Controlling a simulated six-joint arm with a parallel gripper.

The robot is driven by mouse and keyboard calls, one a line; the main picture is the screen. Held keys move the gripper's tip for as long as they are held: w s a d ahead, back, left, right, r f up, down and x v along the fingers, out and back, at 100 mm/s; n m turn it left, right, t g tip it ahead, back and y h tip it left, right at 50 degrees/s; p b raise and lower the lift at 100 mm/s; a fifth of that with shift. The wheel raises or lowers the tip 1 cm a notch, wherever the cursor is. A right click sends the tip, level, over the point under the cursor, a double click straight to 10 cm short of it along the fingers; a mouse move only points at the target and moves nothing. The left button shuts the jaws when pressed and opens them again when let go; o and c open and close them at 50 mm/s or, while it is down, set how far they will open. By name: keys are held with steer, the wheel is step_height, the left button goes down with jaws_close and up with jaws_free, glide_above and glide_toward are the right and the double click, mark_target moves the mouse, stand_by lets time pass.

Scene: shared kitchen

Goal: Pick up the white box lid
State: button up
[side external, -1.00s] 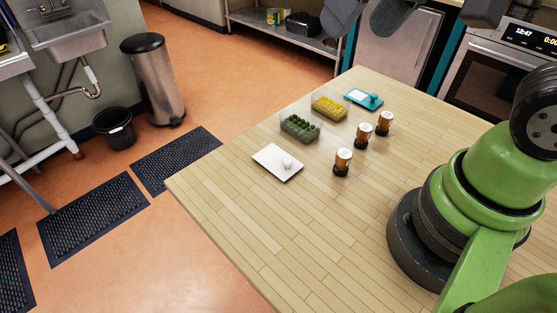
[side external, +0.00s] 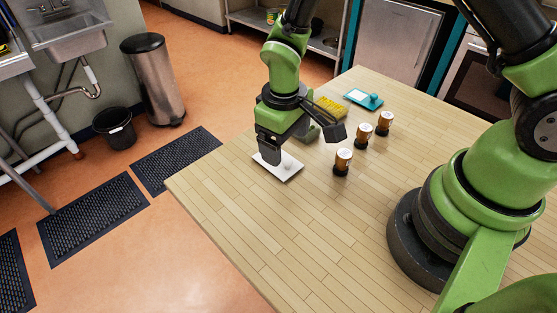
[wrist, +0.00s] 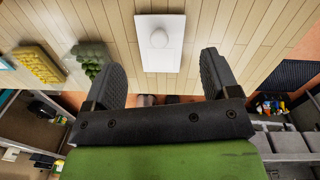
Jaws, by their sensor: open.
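The white box lid (side external: 287,172) lies flat on the wooden table, with a round white knob on top. In the wrist view the white lid (wrist: 161,57) is ahead of and between the two fingers, apart from them. My gripper (side external: 304,148) is open and empty, close above the lid in the side view; its two fingers (wrist: 160,78) are wide apart in the wrist view. The gripper hides part of the lid's far side in the side view.
A box of yellow items (side external: 331,107) and a teal lid (side external: 364,98) lie behind. A box of green items (wrist: 91,58) is beside the white lid, mostly hidden in the side view. Several brown jars (side external: 343,161) stand to the right. The front table is clear.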

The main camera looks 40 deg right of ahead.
mark_target(287, 160)
steer(key=f, duration=0.6)
steer(key=shift+s+d, duration=0.1)
steer(key=shift+d, duration=0.15)
steer(key=c, duration=0.7)
